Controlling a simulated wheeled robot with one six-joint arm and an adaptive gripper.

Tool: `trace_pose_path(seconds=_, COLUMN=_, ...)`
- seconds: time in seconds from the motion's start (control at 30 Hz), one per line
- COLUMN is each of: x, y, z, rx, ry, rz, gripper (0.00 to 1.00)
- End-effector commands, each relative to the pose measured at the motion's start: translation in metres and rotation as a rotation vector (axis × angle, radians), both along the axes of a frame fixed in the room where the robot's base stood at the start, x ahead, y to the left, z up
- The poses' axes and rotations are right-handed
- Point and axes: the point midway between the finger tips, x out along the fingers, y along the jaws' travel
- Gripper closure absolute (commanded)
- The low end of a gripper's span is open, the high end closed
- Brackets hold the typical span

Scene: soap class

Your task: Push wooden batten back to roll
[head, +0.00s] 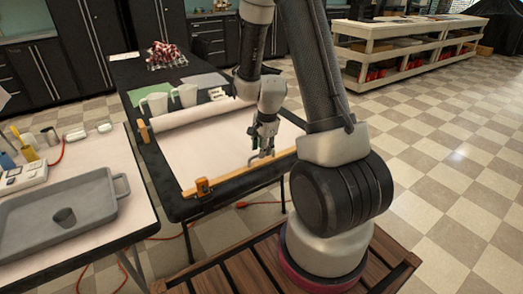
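The wooden batten (240,176) is a long light-brown strip lying across the near end of a white sheet (205,148) on the dark table. A small upright wooden block (202,186) stands at its left end. The white roll (195,115) lies across the far end of the sheet, which stretches flat from it to the batten. My gripper (262,154) points down just on the roll side of the batten, near its right part. Contact with the batten and whether the fingers are open are too small to tell. My arm hides the batten's right end and the roll's right end.
Another wooden block (143,132) is at the roll's left end. A left table holds a grey tray (60,212) with a small cup. An orange cable (255,203) lies on the floor.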

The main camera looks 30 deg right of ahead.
Motion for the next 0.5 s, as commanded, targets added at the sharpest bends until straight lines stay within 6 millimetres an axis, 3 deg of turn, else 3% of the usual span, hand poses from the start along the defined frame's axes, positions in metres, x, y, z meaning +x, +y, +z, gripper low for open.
trace_pose_path(seconds=0.13, x=0.0024, y=0.0000, z=-0.0119, rx=0.000, ry=0.000, rz=0.001, gripper=0.68)
trace_pose_path(seconds=0.4, x=0.0027, y=0.0001, z=-0.0138, rx=-0.001, ry=0.000, rz=0.001, gripper=0.68)
trace_pose_path(seconds=0.5, x=0.0026, y=0.0001, z=-0.0138, rx=0.000, ry=0.000, rz=0.001, gripper=0.84)
